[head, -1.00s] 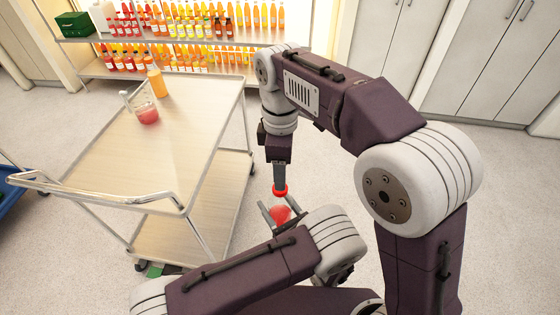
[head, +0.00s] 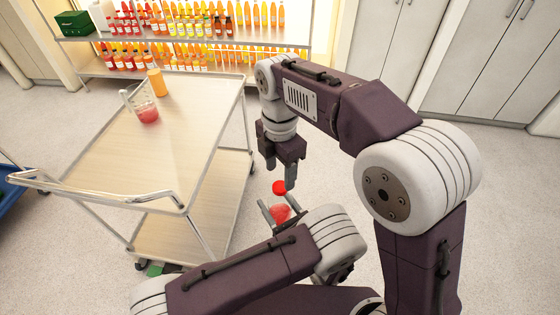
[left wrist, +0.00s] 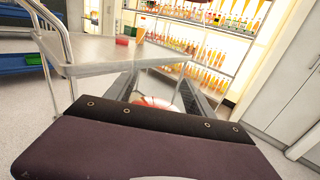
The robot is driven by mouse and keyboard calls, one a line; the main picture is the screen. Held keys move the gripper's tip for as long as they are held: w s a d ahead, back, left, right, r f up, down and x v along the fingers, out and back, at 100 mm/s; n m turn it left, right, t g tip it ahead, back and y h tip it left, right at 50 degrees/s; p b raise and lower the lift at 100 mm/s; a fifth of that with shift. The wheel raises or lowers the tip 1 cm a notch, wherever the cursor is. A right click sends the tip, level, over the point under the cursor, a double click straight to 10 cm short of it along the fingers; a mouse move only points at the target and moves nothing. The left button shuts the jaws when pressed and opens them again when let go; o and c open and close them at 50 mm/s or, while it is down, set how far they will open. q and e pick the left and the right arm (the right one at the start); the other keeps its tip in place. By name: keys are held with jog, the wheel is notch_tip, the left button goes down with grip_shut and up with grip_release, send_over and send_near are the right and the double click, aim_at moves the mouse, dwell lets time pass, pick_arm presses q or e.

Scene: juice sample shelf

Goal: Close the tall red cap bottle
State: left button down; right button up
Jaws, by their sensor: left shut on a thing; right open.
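The red cap (head: 279,187) is at the top of the bottle (head: 280,214) with red contents, seen from above in the head view. How tightly it sits cannot be told. My left gripper (head: 280,208) is shut on the bottle, one finger on each side. In the left wrist view the bottle (left wrist: 154,102) shows as a pale and red shape between the fingers, partly hidden by my gripper body. My right gripper (head: 281,166) is open and empty, pointing down just above the cap and apart from it.
A lit shelf (head: 190,35) with many juice bottles is behind. Grey cabinets (head: 480,70) are at the right. The floor between is clear.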

aim_at(280, 186)
jog(key=shift+f, duration=2.4)
grip_shut()
